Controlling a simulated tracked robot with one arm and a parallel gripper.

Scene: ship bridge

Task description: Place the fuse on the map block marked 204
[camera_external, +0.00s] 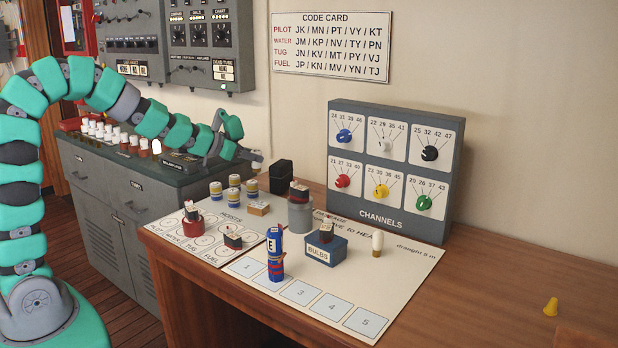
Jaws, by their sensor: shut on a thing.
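My gripper (252,157) is at the end of the teal arm, above the far left part of the wooden desk, near the green-topped cabinet. It is shut on a small pale grey thing at its tip, which I take to be the fuse; the jaws hide most of it. The held thing is clear of the desk top. I can read no 204 on anything, so I cannot tell which thing is the map block. Small dark blocks with pale, red-marked tops stand on a red round base (192,222), on the left sheet, on a grey cylinder (300,216) and on the BULBS box (325,252).
Several yellow-banded cylinders (234,196) stand near the left sheet (165,228). A blue-and-red cylinder (276,256) stands by the numbered squares. The channels panel (444,180) rises behind. A dark box (281,177) stands near my gripper.

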